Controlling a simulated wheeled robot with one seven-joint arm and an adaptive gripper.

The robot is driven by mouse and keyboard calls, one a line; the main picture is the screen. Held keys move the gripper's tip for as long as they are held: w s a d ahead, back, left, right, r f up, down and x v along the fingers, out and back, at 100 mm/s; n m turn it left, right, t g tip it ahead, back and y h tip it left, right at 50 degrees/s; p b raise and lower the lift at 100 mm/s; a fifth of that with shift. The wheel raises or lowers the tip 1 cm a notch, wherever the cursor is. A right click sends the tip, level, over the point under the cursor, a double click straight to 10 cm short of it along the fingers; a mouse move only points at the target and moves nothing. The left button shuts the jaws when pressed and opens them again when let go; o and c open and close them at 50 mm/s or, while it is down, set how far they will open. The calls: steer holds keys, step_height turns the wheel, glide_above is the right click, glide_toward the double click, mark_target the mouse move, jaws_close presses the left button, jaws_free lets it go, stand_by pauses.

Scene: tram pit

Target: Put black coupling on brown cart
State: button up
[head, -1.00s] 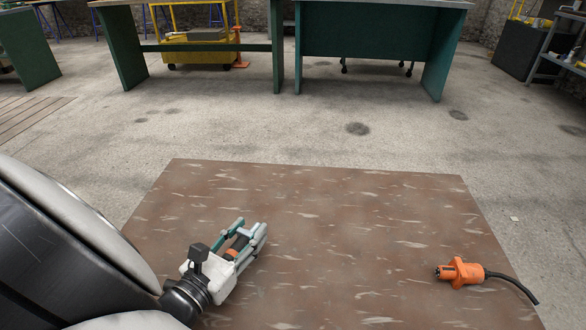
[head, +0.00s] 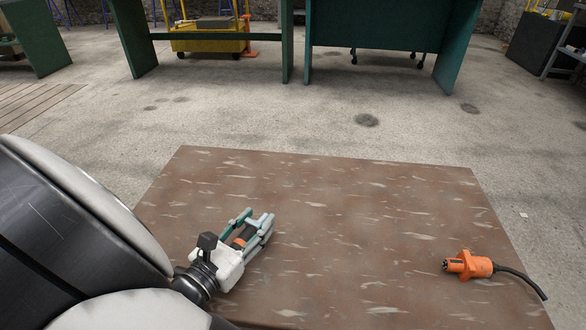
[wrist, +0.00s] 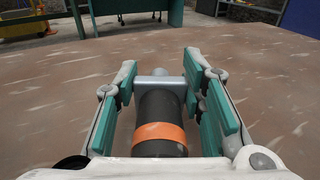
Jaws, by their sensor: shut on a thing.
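The black coupling (wrist: 161,108) is a dark cylinder with an orange band and a grey end piece. It lies lengthwise between the two fingers of my gripper (wrist: 163,88), which is shut on it. In the head view my gripper (head: 258,228) is at lower left, over the brown mottled flat top (head: 340,215), which looks like the brown cart's top. Only a little of the coupling shows there, between the fingers. I cannot tell whether the coupling touches the top. The cart's sides and wheels are hidden.
An orange connector (head: 468,265) with a black cable lies on the right side of the brown top. The middle of the top is clear. Beyond are bare concrete floor, green tables (head: 380,45) and a yellow cart (head: 205,40).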

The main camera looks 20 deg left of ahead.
mark_target(254, 223)
steer(key=o, duration=1.3)
steer(key=shift+r, duration=0.1)
steer(key=shift+r, duration=0.25)
step_height(254, 223, up, 10)
steer(key=p, duration=0.8)
steer(key=w+d+r+m+h+p, duration=0.1)
steer(key=w+d+h, duration=0.1)
steer(key=d, duration=0.6)
steer(key=w+d+r+m+g+h+p, duration=0.1)
steer(key=w+d+m+h, duration=0.1)
steer(key=w+d, duration=0.3)
steer(key=w+d+r+m+g+h+p, duration=0.1)
steer(key=w+d+r+h+p, duration=0.1)
steer(key=d, duration=0.9)
steer(key=shift+w+d+m+h, duration=0.25)
steer(key=shift+w+m+h, duration=0.15)
steer(key=shift+w+h, duration=0.5)
steer(key=shift+w, duration=0.15)
